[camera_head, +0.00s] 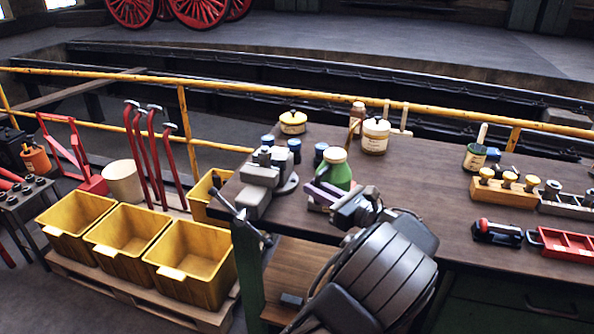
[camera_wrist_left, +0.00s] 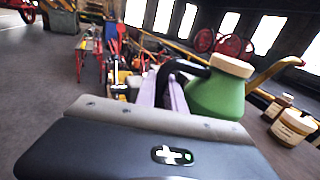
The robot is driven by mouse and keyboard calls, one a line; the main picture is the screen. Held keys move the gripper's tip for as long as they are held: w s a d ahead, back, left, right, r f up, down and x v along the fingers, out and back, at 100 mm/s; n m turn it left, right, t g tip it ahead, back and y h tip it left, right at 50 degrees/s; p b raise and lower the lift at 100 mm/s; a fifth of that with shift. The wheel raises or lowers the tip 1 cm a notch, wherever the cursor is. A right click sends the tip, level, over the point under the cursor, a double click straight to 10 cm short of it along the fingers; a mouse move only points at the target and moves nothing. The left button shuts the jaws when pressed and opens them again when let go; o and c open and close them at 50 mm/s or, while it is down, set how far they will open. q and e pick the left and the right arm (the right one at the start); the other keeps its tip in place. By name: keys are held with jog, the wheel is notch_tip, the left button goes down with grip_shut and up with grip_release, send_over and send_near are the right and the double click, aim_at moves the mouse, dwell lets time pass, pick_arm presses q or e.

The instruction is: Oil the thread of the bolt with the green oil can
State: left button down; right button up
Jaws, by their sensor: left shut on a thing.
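The green oil can (camera_head: 335,170) has a pale cap and is at the bench's near left part, just right of the vise. In the left wrist view the oil can (camera_wrist_left: 216,97) shows its dark handle and a brass spout pointing to the upper right. My left gripper (camera_head: 324,194) is shut on the oil can, its lilac fingers at the handle side. I cannot tell whether the can touches the bench. The grey vise (camera_head: 258,185) stands at the bench's left end. I cannot make out the bolt or its thread. My right gripper is not in view.
The dark bench top (camera_head: 425,185) is fairly clear in the middle. A cream tin (camera_head: 375,136) and other jars stand along its back. A wooden block with yellow knobs (camera_head: 505,190) and a red tray (camera_head: 562,243) are at right. Yellow bins (camera_head: 190,265) stand left of the bench.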

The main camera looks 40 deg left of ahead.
pick_arm(q)
jog(key=s+d+f+m+t+h, duration=0.1)
jog(key=s+d+f+m+t, duration=0.25)
jog(key=d+f, duration=0.4)
jog(key=s+d+f+m+t+h, duration=0.2)
jog(key=s+d+f+t, duration=0.3)
jog(key=d, duration=0.4)
notch_tip(320, 180, down, 13)
jog(key=s+d+b, duration=0.1)
jog(key=s+b, duration=0.1)
jog(key=b, duration=0.8)
jog(key=shift+d+r+m+h, duration=0.15)
jog(key=shift+d+m+h, duration=0.15)
jog(key=shift+m, duration=0.15)
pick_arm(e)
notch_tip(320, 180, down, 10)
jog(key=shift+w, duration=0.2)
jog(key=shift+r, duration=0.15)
